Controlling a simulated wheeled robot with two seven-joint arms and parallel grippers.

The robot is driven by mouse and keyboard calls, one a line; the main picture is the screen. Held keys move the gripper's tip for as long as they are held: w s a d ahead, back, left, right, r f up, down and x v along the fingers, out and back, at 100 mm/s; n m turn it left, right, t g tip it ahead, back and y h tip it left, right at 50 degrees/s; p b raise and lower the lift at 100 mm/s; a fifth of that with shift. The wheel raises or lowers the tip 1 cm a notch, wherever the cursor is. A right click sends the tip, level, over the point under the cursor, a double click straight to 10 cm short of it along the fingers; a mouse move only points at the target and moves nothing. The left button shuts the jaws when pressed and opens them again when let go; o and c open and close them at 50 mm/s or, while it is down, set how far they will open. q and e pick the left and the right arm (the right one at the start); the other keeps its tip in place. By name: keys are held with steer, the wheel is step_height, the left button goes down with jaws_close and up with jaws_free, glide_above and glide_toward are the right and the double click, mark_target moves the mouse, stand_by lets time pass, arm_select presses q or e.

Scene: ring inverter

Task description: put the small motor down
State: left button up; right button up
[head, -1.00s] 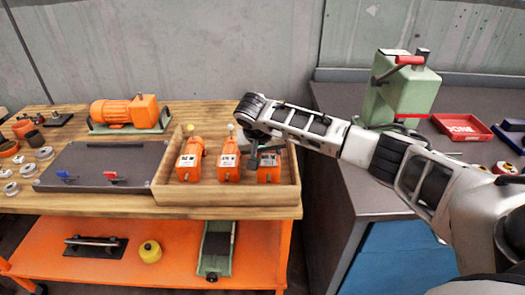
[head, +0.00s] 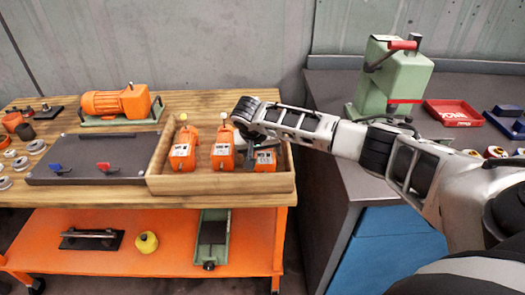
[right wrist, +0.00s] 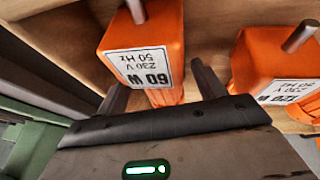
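The small motor, orange with a white 60 W label, shows in the right wrist view (right wrist: 155,58). In the head view it (head: 265,165) sits at the right end of the wooden tray (head: 220,186), partly hidden by my right gripper (head: 257,150). In the right wrist view the fingers (right wrist: 160,82) are apart, at the near side of the motor, with a gap beside the right finger. The motor appears to rest in the tray; its underside is hidden. My left gripper is not in view.
Two more orange motors (head: 183,150) (head: 222,152) stand to the left in the tray. One, labelled 120 W, shows in the right wrist view (right wrist: 270,75). A dark plate (head: 95,160) with clamps lies left of the tray. A green press (head: 400,80) stands on the right bench.

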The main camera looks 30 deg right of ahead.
steer(key=shift+r, duration=0.1)
steer(key=v, duration=1.2)
